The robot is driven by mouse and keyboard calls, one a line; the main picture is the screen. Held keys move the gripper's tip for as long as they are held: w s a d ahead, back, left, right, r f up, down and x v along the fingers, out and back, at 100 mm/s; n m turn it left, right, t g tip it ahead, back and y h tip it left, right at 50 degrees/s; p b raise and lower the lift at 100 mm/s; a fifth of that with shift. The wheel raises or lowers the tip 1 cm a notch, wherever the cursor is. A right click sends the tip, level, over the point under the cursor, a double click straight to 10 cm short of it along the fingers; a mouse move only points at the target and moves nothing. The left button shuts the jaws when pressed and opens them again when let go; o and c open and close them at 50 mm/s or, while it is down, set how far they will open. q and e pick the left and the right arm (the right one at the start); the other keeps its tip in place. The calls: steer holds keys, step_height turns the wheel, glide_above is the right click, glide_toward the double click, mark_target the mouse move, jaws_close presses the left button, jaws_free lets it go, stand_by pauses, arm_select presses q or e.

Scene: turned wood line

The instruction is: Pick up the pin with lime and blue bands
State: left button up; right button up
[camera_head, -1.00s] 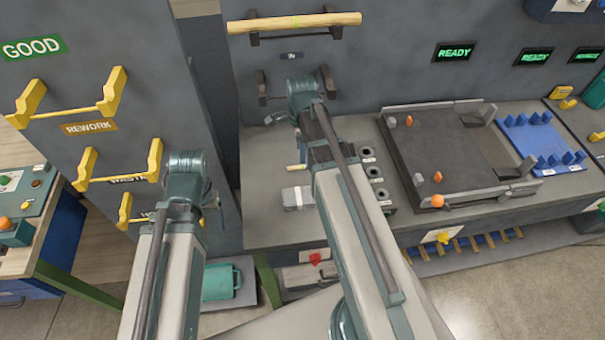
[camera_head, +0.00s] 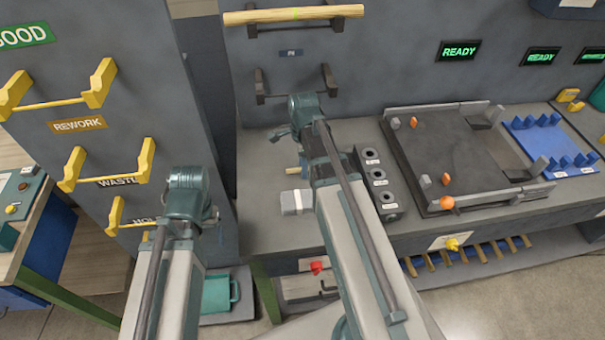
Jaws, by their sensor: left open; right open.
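A pale wooden piece (camera_head: 293,170) lies on the grey bench just left of my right arm, which hides part of it. A bluish patch shows beside it; I cannot make out a lime band, so I cannot tell if it is the pin. A long wooden rod (camera_head: 270,16) with a small lime mark near its middle rests on dark wall brackets; no blue shows on it. My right gripper (camera_head: 279,134) is open above the bench, its fingers small and partly hidden by the wrist. My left gripper (camera_head: 211,215) is open in front of the left grey panel, mostly hidden.
A dark block with round holes (camera_head: 379,182) stands right of my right arm. A white-grey block (camera_head: 296,202) lies to its left. A dark fixture (camera_head: 455,155) and a blue rack (camera_head: 545,140) fill the bench's right. Yellow handles (camera_head: 103,168) stick out near my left arm.

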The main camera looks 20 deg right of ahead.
steer(key=shift+r, duration=0.1)
jaws_close()
steer(key=shift+r, duration=0.1)
stand_by(0.3)
step_height(320, 180, up, 8)
steer(key=p, duration=0.8)
steer(key=shift+r+p, duration=0.2)
steer(key=shift+p, duration=0.15)
